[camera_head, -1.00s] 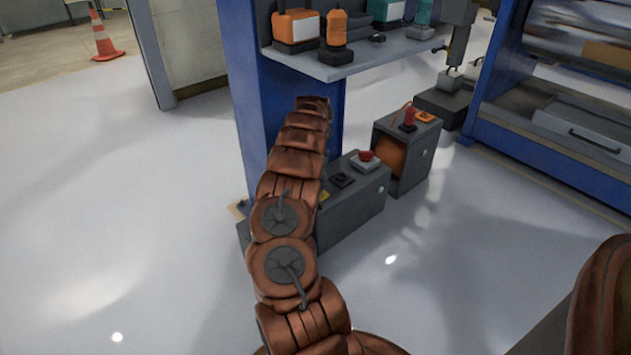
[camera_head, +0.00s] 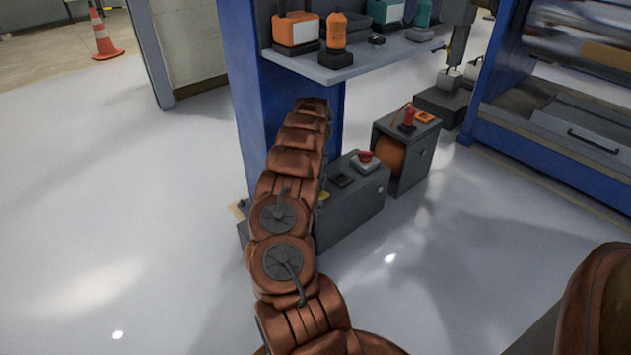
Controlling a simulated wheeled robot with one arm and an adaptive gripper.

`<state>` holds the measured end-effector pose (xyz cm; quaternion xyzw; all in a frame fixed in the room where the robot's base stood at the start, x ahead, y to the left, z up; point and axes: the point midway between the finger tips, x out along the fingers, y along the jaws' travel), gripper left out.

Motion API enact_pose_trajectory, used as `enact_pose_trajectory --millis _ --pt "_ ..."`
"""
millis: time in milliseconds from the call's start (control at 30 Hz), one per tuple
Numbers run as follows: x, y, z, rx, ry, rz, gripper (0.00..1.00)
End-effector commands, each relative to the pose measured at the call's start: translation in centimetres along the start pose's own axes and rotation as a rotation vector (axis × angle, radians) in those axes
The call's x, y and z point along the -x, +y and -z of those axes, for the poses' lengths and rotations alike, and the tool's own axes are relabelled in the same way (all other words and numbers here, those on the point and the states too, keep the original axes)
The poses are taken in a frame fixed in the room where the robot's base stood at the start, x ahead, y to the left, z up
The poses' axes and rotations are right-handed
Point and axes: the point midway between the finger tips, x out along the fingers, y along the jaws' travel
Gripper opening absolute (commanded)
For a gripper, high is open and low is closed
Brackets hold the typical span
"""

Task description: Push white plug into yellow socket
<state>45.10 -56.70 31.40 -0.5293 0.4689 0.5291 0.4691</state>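My copper-coloured arm reaches forward from the bottom of the view to a point in front of the blue post. My gripper is not visible; it is hidden beyond the far end of the arm. A small yellow patch (camera_head: 324,196) shows on the low grey box just right of the arm. It may be part of the yellow socket, but the arm covers most of that area. I cannot make out a white plug. Whether anything is held cannot be seen.
The low grey box (camera_head: 350,216) carries a red button (camera_head: 366,156). Beside it stands a cabinet (camera_head: 418,165) with a red plug-like piece (camera_head: 408,117). A grey shelf (camera_head: 345,68) with tools overhangs them. A blue-framed machine (camera_head: 560,160) stands right.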

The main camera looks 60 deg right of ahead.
Motion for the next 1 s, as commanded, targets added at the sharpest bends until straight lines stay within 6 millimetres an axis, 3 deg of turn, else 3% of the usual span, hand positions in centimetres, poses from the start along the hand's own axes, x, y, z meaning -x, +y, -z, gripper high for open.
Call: enact_pose_trajectory --millis 1000 --pt "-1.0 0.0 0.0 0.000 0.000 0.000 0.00"
